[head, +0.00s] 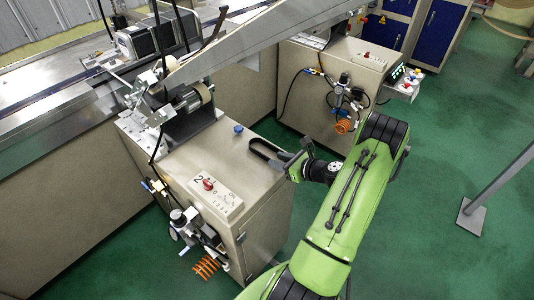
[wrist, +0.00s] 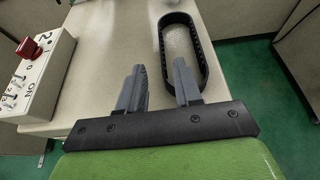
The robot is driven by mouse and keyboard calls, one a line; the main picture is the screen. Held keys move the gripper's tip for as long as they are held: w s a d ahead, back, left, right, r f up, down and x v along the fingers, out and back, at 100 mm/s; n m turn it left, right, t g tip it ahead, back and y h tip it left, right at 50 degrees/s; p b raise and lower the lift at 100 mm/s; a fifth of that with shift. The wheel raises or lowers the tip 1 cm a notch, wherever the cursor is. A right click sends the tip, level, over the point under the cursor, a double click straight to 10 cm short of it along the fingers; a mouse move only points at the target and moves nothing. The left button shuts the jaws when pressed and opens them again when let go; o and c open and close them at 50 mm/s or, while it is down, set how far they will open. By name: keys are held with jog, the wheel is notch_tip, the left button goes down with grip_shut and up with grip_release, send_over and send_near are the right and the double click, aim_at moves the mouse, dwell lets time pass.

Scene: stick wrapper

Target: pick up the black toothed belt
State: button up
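The black toothed belt (wrist: 199,48) lies as a long narrow loop on the beige cabinet top (wrist: 110,40), with teeth on its inner side. In the head view the belt (head: 257,154) is near the cabinet's right edge. My gripper (wrist: 159,66) is open, with two grey fingers apart. In the wrist view the right finger overlaps the near end of the loop and the left finger is to the left of the belt. I cannot tell whether either finger touches it. In the head view my gripper (head: 291,162) is at the belt's right end.
A control box with a red knob (wrist: 29,47) stands left on the cabinet top; a blue knob (head: 238,128) is behind the belt. Rollers and a metal beam (head: 240,45) rise at the back left. Another cabinet (head: 345,60) stands behind. Green floor is open on the right.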

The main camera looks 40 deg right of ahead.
aim_at(267, 158)
jog(key=b+x, duration=0.1)
jog(key=x, duration=0.5)
jog(key=shift+d, duration=0.1)
jog(key=shift+r, duration=0.1)
grip_shut()
